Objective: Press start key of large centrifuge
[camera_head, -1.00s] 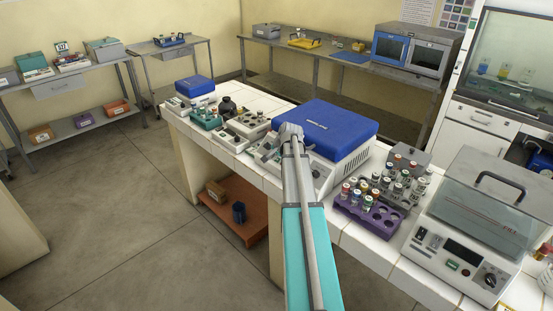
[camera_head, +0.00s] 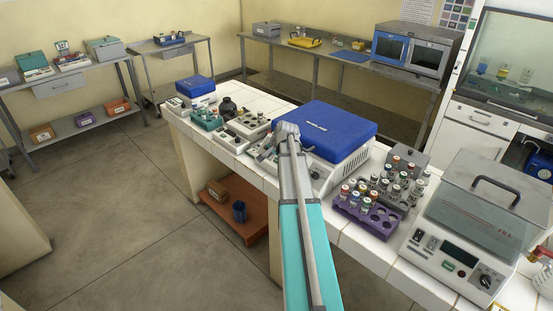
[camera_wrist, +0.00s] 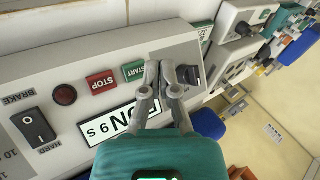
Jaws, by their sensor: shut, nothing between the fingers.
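The large centrifuge, with a blue lid (camera_head: 325,128) and pale body, stands mid-bench in the head view, partly behind my arm.
A purple rack (camera_head: 367,215) of capped vials and a clear-lidded instrument (camera_head: 465,225) stand to the right on the white bench. Smaller devices, including a teal rack (camera_head: 207,117), and a small blue-lidded unit (camera_head: 195,86) stand to the left. The floor in front is open.

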